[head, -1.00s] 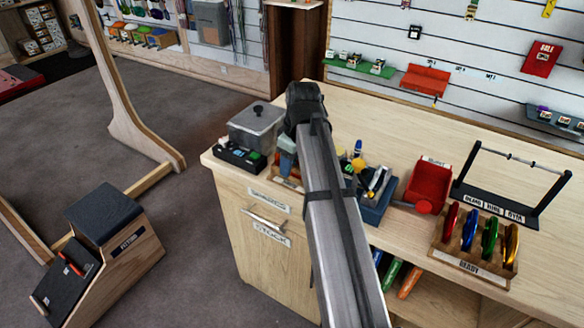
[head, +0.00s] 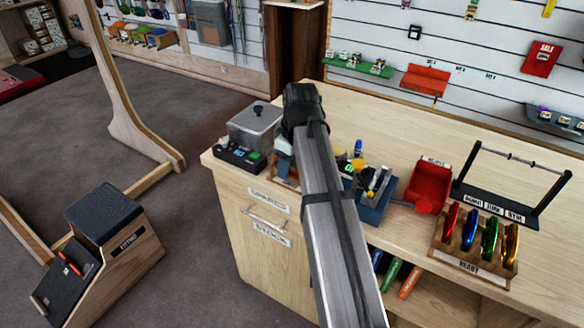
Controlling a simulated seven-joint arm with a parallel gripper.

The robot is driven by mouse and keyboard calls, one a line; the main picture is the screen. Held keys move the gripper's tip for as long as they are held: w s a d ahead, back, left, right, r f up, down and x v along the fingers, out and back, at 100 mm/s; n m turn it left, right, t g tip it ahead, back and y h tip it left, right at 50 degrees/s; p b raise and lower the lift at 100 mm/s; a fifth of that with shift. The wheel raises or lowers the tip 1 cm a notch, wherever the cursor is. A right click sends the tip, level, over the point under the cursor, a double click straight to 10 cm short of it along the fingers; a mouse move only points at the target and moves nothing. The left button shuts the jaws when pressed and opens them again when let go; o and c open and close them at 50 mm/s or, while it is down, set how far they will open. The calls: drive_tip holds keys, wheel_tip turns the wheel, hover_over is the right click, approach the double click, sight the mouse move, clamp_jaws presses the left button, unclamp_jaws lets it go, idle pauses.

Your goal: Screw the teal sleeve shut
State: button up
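My arm crosses the middle of the head view, and its black wrist hangs over the left part of the wooden counter (head: 400,130). A pale grey-blue shape (head: 284,146) shows just below and left of the wrist; it seems to be part of my gripper, but the fingertips cannot be made out. I cannot make out a teal sleeve; the spot under my wrist and forearm is hidden. A wooden rack (head: 470,262) at the right holds red (head: 449,221), blue (head: 469,229), green (head: 489,238) and gold (head: 510,243) pieces standing upright.
A grey lidded bin (head: 255,128) and a black tray (head: 240,158) stand at the counter's left end. A blue tool bin (head: 372,212) sits right of my forearm, then a red bin (head: 430,184) and a black bar stand (head: 512,188). The back of the counter is clear.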

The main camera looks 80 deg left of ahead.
drive_tip(key=shift+r, duration=1.3)
drive_tip(key=shift+w+a, duration=0.75)
drive_tip(key=shift+f, duration=0.15)
drive_tip(key=shift+s+d+f, duration=0.15)
drive_tip(key=shift+d+f, duration=0.05)
drive_tip(key=shift+f, duration=0.45)
drive_tip(key=shift+s+d+f, duration=0.15)
drive_tip(key=shift+f, duration=0.5)
drive_tip(key=shift+s+d, duration=0.45)
